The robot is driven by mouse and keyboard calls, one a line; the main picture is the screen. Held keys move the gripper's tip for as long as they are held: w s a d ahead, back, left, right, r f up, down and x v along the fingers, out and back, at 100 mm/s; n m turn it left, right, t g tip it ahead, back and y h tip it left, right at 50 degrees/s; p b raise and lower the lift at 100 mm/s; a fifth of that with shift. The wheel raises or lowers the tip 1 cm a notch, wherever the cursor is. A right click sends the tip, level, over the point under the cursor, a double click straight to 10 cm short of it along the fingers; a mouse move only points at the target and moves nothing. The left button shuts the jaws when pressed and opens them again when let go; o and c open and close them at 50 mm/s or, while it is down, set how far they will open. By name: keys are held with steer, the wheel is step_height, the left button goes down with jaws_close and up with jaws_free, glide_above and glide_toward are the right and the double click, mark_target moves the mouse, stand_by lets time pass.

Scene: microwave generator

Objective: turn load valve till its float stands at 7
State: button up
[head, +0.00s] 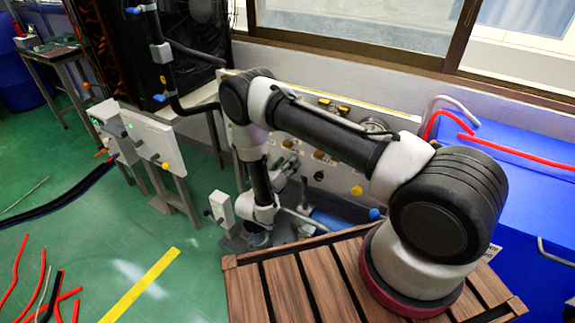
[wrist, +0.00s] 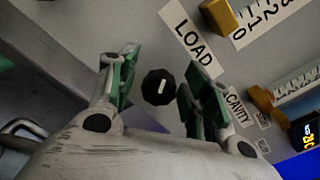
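The load valve shows as a small black many-sided knob (wrist: 158,87) with a white pointer line, on the grey panel below the LOAD label (wrist: 187,35) in the wrist view. The pointer stands nearly upright in the picture. My gripper (wrist: 161,84) is open, its green-padded fingers on either side of the knob. Narrow gaps seem to show; I cannot tell if either pad touches. A yellow float (wrist: 219,16) lies beside a white scale (wrist: 270,14) at the top edge. Marks 0 and 1 show near it; the rest of the scale is cut off, so I cannot read 7.
A second yellow float (wrist: 261,101) and scale (wrist: 298,86) lie at the right, near a CAVITY label (wrist: 236,106). A dark display (wrist: 306,131) is at the right edge. In the head view, my arm crosses the panel, and a blue cabinet (head: 530,170) stands to its right.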

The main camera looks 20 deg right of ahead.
steer(key=v, duration=1.2)
stand_by(0.3)
